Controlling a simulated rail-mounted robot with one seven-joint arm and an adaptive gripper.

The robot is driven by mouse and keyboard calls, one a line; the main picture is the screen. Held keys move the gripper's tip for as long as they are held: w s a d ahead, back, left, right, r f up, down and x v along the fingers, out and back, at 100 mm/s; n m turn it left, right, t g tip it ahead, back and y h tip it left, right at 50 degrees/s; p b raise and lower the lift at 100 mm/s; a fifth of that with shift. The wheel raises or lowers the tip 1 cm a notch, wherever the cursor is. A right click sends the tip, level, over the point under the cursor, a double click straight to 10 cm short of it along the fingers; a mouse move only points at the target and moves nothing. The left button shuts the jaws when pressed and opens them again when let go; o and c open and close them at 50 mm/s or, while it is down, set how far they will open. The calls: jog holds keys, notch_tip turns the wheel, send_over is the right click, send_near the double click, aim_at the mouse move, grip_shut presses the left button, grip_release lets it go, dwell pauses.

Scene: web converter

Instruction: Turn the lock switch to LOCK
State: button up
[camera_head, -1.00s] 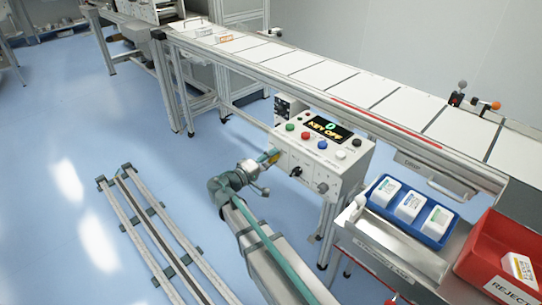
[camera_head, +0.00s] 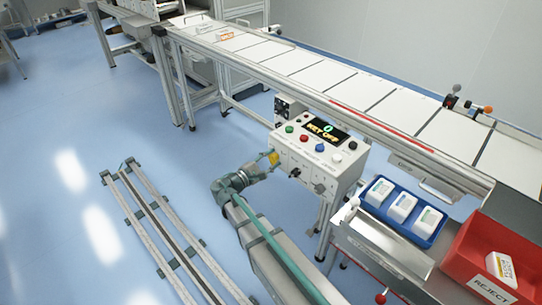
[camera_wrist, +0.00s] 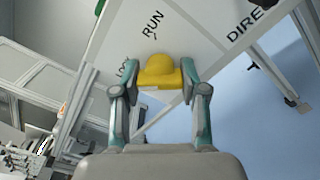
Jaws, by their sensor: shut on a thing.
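The lock switch is a yellow knob (camera_wrist: 160,72) on the white control box. In the wrist view, RUN is printed above it, and a label at its left is partly hidden by a finger. A small yellow part of the switch (camera_head: 273,158) shows at the box's left front in the head view. My gripper (camera_wrist: 159,80) is shut on the knob, one finger on each side; in the head view my gripper (camera_head: 262,166) reaches the box from the left. The knob's exact pointing direction is hard to tell.
The control box (camera_head: 335,173) has coloured buttons, a black knob and a display (camera_head: 325,130) reading KEY OFF. A conveyor (camera_head: 365,90) runs behind it. A blue tray (camera_head: 425,237) of white packs and a red reject bin (camera_head: 462,262) stand right.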

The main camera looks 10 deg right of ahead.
jog(key=shift+n+p, duration=0.35)
jog(key=shift+n, duration=0.25)
jog(key=o, duration=1.2)
jog(key=shift+c, duration=0.2)
jog(key=shift+s+a, duration=0.1)
jog(key=v, duration=1.1)
jog(key=shift+s+a, duration=0.15)
jog(key=shift+a, duration=0.2)
